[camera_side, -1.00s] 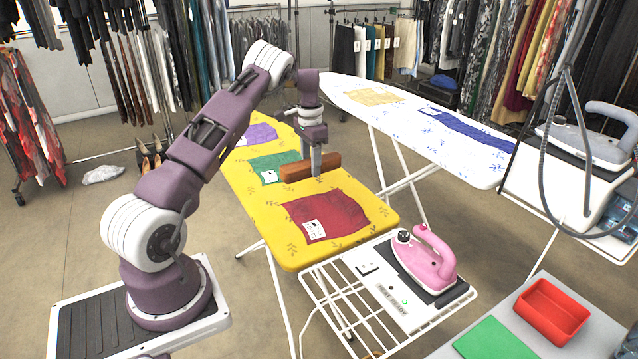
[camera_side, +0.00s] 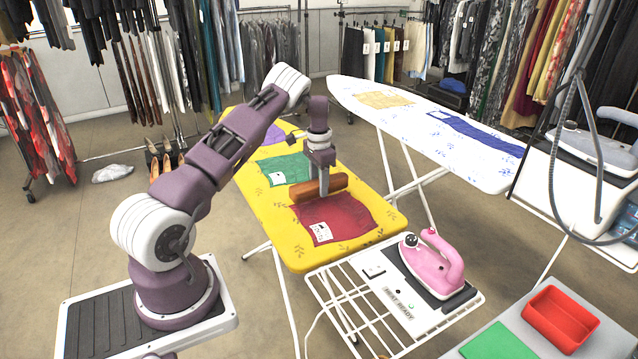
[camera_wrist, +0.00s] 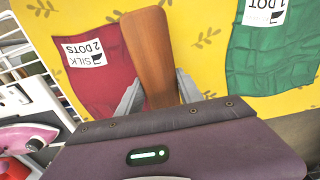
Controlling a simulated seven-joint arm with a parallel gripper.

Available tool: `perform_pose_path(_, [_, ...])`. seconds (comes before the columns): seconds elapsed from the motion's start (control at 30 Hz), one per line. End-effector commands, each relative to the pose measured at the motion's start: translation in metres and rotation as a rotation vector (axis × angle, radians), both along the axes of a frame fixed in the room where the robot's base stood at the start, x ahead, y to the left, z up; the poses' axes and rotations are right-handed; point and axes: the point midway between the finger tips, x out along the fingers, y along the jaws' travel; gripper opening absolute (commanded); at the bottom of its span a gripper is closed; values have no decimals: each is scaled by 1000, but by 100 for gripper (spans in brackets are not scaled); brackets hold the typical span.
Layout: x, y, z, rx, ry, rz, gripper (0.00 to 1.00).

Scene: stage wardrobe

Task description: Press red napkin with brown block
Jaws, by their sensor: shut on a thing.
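My gripper (camera_side: 324,190) is shut on the brown block (camera_side: 305,191), a long wooden bar. The wrist view shows the block (camera_wrist: 150,45) between both fingers (camera_wrist: 158,95). The red napkin (camera_side: 345,222) lies on the yellow ironing board, with a white label reading "SILK 2 DOTS" in the wrist view. The block is at the napkin's far edge in the side view. In the wrist view it overlaps the right part of the red napkin (camera_wrist: 95,82). I cannot tell whether it touches the napkin.
A green napkin (camera_side: 283,170) and a purple one (camera_side: 273,135) lie farther back on the yellow board (camera_side: 285,247). A pink iron (camera_side: 437,265) stands on a white rack at the near right. A white ironing board (camera_side: 405,110) stands behind.

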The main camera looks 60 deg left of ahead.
Motion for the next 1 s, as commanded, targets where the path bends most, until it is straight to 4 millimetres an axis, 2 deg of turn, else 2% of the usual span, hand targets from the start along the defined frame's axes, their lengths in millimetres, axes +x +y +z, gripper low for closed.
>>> perform_pose_path(1.0, [0,1,-21,1,0,0,0])
